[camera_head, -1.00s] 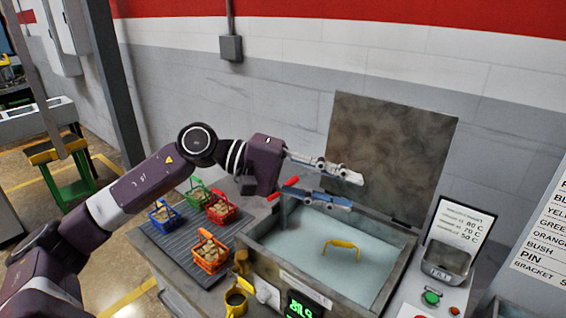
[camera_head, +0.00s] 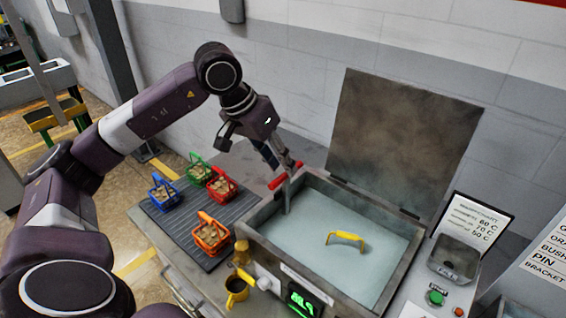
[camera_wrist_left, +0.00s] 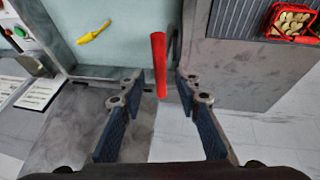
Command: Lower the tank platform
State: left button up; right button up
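The tank (camera_head: 392,283) is an open metal box of pale liquid. A yellow handle (camera_head: 345,237) sticks up from the liquid; it also shows in the wrist view (camera_wrist_left: 93,32). A lever with a red handle (camera_head: 277,183) stands at the tank's back left corner. My left gripper (camera_head: 285,160) points down right at this handle. In the left wrist view the red handle (camera_wrist_left: 159,65) reaches between the two open, blue-padded fingers (camera_wrist_left: 160,95), with gaps on both sides. The platform is not clearly visible under the liquid. My right gripper is not in view.
The raised tank lid (camera_head: 400,140) stands behind the tank. Blue, green, red and orange baskets of parts sit on a ribbed mat (camera_head: 180,225) at left.

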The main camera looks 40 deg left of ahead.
pick_arm(q)
jog(key=shift+x, duration=0.95)
grip_shut()
